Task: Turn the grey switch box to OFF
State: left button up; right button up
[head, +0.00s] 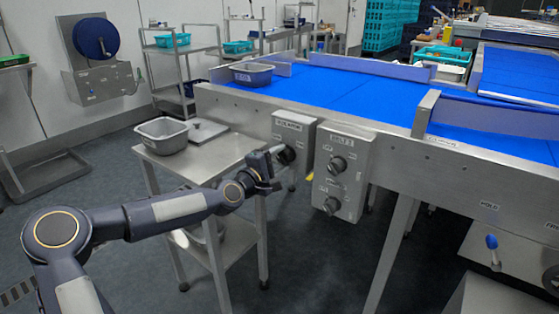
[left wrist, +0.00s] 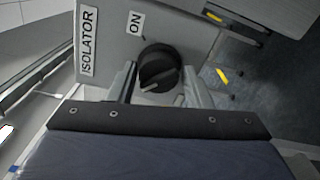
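The grey switch box (head: 293,129), labelled ISOLATOR, hangs on the side of the conveyor; it also shows in the left wrist view (left wrist: 104,62). Its round black knob (left wrist: 158,66) has a raised ridge with a short pale mark. An ON label (left wrist: 135,22) stands beside the knob; no OFF label is visible. My left gripper (head: 277,158) is at the knob. In the left wrist view its fingers (left wrist: 160,80) stand on either side of the knob, with narrow gaps seeming to remain. Contact is hard to judge. My right gripper is not in view.
A second grey box (head: 343,172) with two black knobs hangs just right of the switch box. A steel side table (head: 205,168) with a metal pan (head: 162,136) stands left, close under my left arm. The blue conveyor belt (head: 335,88) runs behind.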

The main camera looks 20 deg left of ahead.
pick_arm(q)
jog(key=shift+o, duration=1.4)
jog(key=shift+s, duration=0.1)
jog(key=p+v, duration=0.1)
jog(key=v, duration=0.6)
jog(key=shift+s, duration=0.3)
jog(key=shift+a, duration=0.1)
